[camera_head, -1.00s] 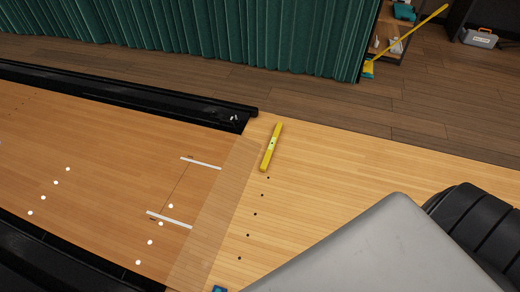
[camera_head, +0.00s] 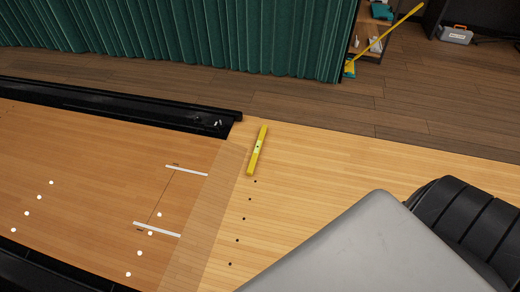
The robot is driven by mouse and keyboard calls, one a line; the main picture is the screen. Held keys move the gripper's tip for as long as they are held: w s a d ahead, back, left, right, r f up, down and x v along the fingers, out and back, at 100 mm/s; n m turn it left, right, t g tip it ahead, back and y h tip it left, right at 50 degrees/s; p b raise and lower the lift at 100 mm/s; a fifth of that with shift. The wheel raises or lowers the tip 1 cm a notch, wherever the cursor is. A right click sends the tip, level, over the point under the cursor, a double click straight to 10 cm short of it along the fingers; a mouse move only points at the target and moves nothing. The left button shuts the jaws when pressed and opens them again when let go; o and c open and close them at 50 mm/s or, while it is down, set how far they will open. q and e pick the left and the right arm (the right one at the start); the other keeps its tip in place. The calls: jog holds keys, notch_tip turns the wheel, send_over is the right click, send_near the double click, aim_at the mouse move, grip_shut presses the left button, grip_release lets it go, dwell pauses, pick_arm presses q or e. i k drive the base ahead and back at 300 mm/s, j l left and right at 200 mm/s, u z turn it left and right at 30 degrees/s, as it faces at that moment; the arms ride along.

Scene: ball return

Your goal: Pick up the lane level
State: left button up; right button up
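The lane level (camera_head: 257,151) is a yellow bar with a small vial near its middle. It lies flat on the light wooden approach, just right of the darker strip at the lane's end. Several dark dots run in a line below it. Neither of my grippers shows in the head view, and nothing is touching the level.
A black gutter (camera_head: 150,112) runs along the lane's far side. Two white strips (camera_head: 187,171) lie on the lane. A large grey panel and a black ribbed seat (camera_head: 470,225) fill the lower right. Green curtain (camera_head: 200,35), yellow broom (camera_head: 385,40) and grey toolbox (camera_head: 455,35) stand behind.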

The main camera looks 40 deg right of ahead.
aim_at(254, 160)
jog(key=i+l, duration=0.1)
jog(key=l, duration=0.35)
jog(key=i+l+z, duration=0.1)
jog(key=l, duration=0.3)
jog(key=i+l, duration=0.15)
jog(key=l, duration=0.3)
jog(key=i+l+z, duration=0.1)
jog(key=l, duration=0.3)
jog(key=i+l, duration=0.15)
jog(key=l, duration=0.25)
